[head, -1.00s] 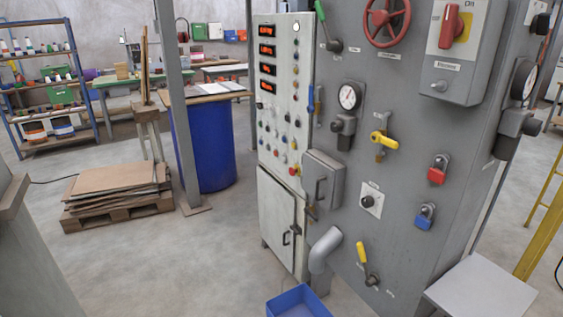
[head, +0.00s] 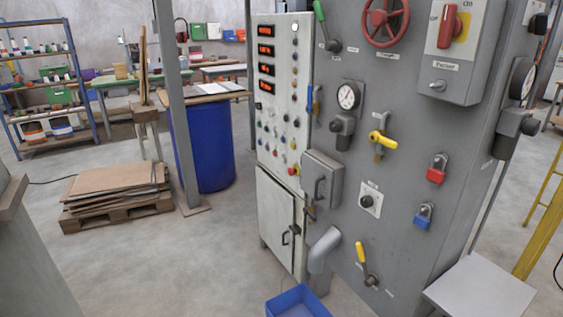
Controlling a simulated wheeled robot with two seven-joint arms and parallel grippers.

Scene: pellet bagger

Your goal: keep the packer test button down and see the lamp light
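The pellet bagger's grey panel (head: 400,180) fills the right half of the head view. A white control panel (head: 284,120) adjoins it on the left, with red lit displays (head: 266,50) and rows of small buttons and lamps (head: 281,140). Their labels are too small to read, so I cannot tell which is the packer test button or its lamp. A grey box labelled Packer (head: 450,65) carries a red rotary switch (head: 448,26) and a small silver knob or toggle (head: 438,86). A black button on a pale plate (head: 369,199) sits lower. Neither gripper shows.
A blue bin (head: 298,301) stands on the floor below the pipe spout (head: 323,249). A grey platform (head: 480,289) juts out at lower right. A pallet of cardboard (head: 117,190) and a steel post (head: 175,100) stand left. Floor between is clear.

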